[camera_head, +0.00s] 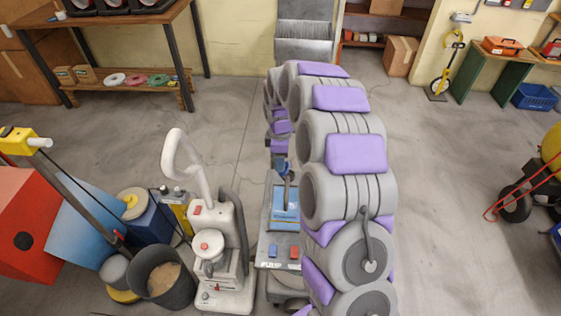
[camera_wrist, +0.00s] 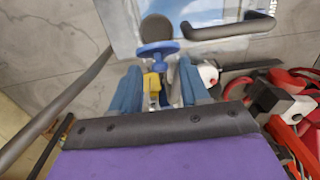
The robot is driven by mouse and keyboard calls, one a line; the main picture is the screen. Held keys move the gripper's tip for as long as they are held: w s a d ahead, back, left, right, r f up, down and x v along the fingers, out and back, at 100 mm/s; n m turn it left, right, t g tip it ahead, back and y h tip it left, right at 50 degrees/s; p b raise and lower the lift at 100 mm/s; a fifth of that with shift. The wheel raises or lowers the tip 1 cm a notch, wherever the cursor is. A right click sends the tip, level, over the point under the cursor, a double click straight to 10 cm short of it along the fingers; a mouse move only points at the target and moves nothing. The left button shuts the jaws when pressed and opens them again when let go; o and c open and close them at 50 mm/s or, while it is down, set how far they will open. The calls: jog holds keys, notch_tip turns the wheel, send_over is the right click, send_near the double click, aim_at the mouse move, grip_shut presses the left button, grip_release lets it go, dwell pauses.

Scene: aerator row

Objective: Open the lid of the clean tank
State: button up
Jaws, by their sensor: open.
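A floor machine with a light-blue top (camera_head: 284,204) stands below the end of my arm in the head view. In the wrist view a glossy pale-blue and white surface (camera_wrist: 195,12) shows at the top, with a black bar handle (camera_wrist: 230,28) on its right. A round blue knob (camera_wrist: 156,47) and a dark disc (camera_wrist: 155,27) lie just beyond my gripper (camera_wrist: 160,82). My gripper is open, its blue fingers either side of a small yellow part. I cannot tell whether the fingers touch the knob. Which part is the clean tank's lid is unclear; my arm hides much of the machine.
A white upright machine (camera_head: 222,260) stands close on the left, beside a dark bucket (camera_head: 165,282). A red block (camera_head: 30,225) is at far left. A workbench (camera_head: 110,22) is at the back left.

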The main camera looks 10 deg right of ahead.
jog(key=shift+f, duration=0.35)
jog(key=shift+c, duration=0.2)
grip_shut()
